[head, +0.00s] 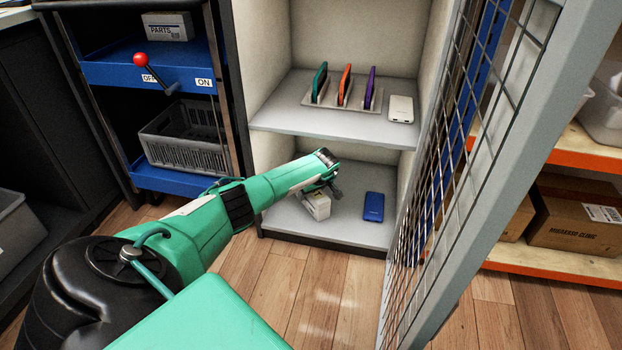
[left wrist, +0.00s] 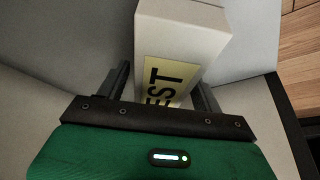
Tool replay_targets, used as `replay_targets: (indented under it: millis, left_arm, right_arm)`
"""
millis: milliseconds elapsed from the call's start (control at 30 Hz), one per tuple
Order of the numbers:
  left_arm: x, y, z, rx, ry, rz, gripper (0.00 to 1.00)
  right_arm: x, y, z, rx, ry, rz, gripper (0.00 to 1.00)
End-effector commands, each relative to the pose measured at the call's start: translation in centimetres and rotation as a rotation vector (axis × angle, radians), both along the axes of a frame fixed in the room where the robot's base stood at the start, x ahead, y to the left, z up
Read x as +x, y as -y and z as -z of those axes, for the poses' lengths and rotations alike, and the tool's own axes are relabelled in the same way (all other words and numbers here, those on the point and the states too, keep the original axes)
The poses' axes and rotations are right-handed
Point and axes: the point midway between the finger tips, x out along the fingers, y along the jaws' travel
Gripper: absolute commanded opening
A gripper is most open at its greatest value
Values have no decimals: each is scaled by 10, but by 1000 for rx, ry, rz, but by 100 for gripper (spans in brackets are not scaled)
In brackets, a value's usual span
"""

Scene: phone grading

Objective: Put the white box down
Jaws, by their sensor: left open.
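The white box (head: 317,205) stands on the lower shelf (head: 345,222) of the open cabinet, under the end of my left arm. In the left wrist view the white box (left wrist: 183,35) shows a yellow label with dark letters, partly hidden by the gripper. My left gripper (head: 326,188) is open, with one finger on each side of the box; in the left wrist view the gripper (left wrist: 160,85) shows gaps beside the box. Whether the box rests fully flat is hard to tell. My right gripper is not in view.
A blue phone or power bank (head: 374,207) lies right of the box. The upper shelf (head: 280,116) holds a rack (head: 325,99) with several upright phones and a white device (head: 401,109). The mesh door (head: 440,170) stands open on the right. A grey crate (head: 185,138) is left.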

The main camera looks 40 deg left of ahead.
Motion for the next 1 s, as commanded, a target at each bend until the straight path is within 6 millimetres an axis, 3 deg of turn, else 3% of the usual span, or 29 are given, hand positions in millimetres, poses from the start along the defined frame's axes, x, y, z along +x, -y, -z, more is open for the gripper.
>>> replay_targets:
  millis: [100, 400, 1000]
  left_arm:
    - [-2, 5, -22, 1, 0, 2, 67]
    - [-6, 19, -55, 1, 0, 2, 67]
    - [-7, 24, -62, 0, 0, 0, 67]
  right_arm:
    - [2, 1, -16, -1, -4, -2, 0]
    - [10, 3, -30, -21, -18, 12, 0]
    - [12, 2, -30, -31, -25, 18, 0]
